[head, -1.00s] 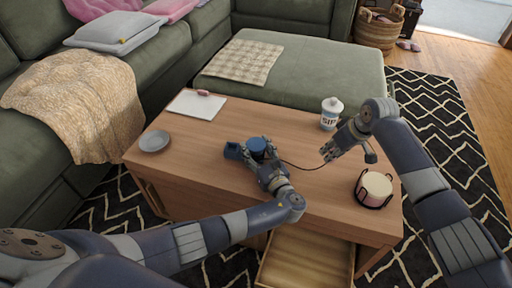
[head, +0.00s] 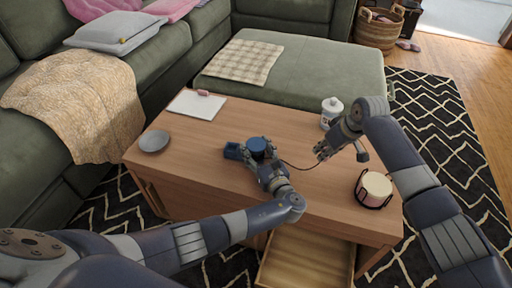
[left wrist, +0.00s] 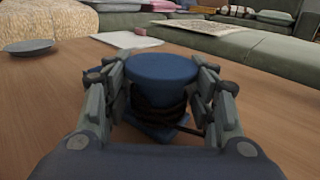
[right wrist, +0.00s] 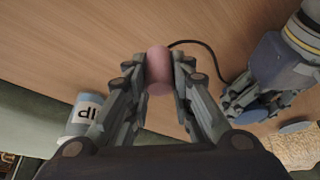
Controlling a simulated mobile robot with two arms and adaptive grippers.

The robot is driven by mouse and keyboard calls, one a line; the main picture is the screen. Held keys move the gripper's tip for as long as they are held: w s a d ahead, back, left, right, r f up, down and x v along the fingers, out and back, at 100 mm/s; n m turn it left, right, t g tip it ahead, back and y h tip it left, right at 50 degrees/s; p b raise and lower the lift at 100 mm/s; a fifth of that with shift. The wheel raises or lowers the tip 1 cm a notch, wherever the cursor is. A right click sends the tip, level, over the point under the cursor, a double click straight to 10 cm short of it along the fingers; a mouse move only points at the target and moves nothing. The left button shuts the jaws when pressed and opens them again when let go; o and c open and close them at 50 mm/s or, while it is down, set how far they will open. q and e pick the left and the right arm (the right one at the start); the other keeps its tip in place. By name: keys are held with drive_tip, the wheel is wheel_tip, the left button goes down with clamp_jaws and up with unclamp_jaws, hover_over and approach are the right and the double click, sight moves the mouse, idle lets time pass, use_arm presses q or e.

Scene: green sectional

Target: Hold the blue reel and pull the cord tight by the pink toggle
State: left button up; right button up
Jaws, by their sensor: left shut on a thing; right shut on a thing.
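The blue reel (head: 258,146) stands upright on the wooden coffee table with dark cord wound around its middle. My left gripper (head: 262,160) is shut on it; the left wrist view shows the reel (left wrist: 162,70) between both fingers. The dark cord (head: 300,167) runs from the reel to the right, curved and slack, towards my right gripper (head: 322,150). In the right wrist view the pink toggle (right wrist: 158,70) sits between the fingers, which are shut on it, with the cord (right wrist: 205,45) leading off it. The toggle is hidden in the head view.
A white-lidded cup (head: 331,108) stands close behind my right gripper. A grey plate (head: 154,141) and a white pad (head: 196,104) lie left. A drawer (head: 305,262) stands open in front.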

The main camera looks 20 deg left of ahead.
drive_tip(key=shift+a, duration=0.1)
idle(0.3)
drive_tip(key=shift+s+a, duration=0.2)
drive_tip(key=shift+a, duration=1)
drive_tip(key=shift+s+a, duration=0.2)
drive_tip(key=shift+a, duration=0.95)
drive_tip(key=o, duration=1)
drive_tip(key=shift+o, duration=0.2)
drive_tip(key=v, duration=1.2)
